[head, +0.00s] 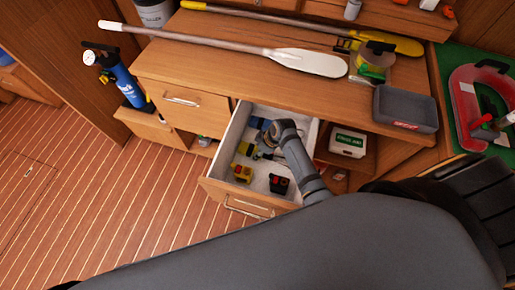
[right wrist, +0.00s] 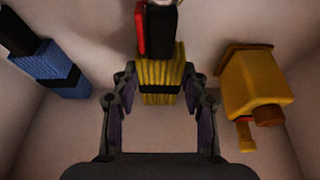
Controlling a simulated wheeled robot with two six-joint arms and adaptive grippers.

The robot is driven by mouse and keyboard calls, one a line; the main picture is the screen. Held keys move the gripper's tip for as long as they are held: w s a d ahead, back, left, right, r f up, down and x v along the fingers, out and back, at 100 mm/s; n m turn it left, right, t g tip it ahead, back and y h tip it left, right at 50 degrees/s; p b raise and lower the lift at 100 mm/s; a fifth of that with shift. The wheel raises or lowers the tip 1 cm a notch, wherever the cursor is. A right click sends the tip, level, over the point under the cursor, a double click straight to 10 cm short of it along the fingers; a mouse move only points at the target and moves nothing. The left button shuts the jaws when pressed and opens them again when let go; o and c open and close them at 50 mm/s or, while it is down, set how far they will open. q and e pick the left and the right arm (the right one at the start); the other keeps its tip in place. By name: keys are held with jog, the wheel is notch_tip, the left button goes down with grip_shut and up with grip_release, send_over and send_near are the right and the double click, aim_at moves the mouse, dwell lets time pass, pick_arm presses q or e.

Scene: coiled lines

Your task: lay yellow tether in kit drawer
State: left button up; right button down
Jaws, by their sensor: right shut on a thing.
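The yellow tether (right wrist: 160,75), a bundled coil, is between the two fingers of my right gripper (right wrist: 160,88), which is shut on it. A black and red piece (right wrist: 160,28) overlaps its upper end in the right wrist view; I cannot tell if it belongs to the tether. In the head view the tether (head: 247,149) is inside the open kit drawer (head: 226,193), low between its pale walls. I cannot tell whether it touches the floor. My right gripper (head: 262,143) reaches into the drawer, partly hidden by its own wrist. My left gripper is not in view.
The drawer also holds a blue bundle (head: 256,122), a yellow device (head: 241,173) and a black and red item (head: 279,185). A first-aid box (head: 348,143) sits right of it. Paddles (head: 305,62) and a grey tray (head: 405,108) lie on the counter above.

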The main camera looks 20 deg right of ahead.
jog(key=shift+f, duration=0.1)
jog(key=c, duration=0.6)
grip_release()
jog(key=v, duration=1.2)
